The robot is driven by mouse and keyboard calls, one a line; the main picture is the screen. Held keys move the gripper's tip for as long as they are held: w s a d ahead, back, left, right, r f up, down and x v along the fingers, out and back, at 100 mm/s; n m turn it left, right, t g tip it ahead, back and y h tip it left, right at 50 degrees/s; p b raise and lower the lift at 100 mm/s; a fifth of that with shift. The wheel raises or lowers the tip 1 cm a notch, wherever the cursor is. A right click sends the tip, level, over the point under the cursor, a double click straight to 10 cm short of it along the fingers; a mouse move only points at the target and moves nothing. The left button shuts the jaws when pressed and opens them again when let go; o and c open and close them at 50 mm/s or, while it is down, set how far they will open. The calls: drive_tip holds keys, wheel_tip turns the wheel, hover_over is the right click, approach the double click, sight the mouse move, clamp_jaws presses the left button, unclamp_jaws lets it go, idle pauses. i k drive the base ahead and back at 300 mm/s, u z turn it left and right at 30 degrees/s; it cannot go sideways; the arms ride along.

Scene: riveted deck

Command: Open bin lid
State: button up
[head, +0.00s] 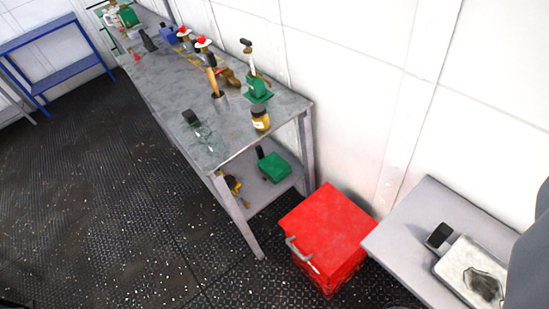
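A red bin (327,238) stands on the dark floor right of the long workbench, close to the white wall. Its red lid is flat and closed on top. A grey handle (301,255) sits at the lid's front left edge. The bin's lower right side is partly hidden by a grey table. My gripper's fingers do not show in the view. A dark grey rounded shape at the right edge cannot be identified for certain.
A long grey workbench (188,98) holds bottles, tools and a jar (260,119); a green item (273,166) lies on its lower shelf. A grey table (408,236) at right bears a white tray (451,262). A blue rack (67,70) stands far left. The left floor (95,190) is clear.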

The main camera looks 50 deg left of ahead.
sight(325, 225)
drive_tip(key=u, duration=1.55)
drive_tip(key=k, duration=1.2)
drive_tip(key=z, duration=0.4)
drive_tip(key=i, duration=1)
drive_tip(key=u, duration=0.05)
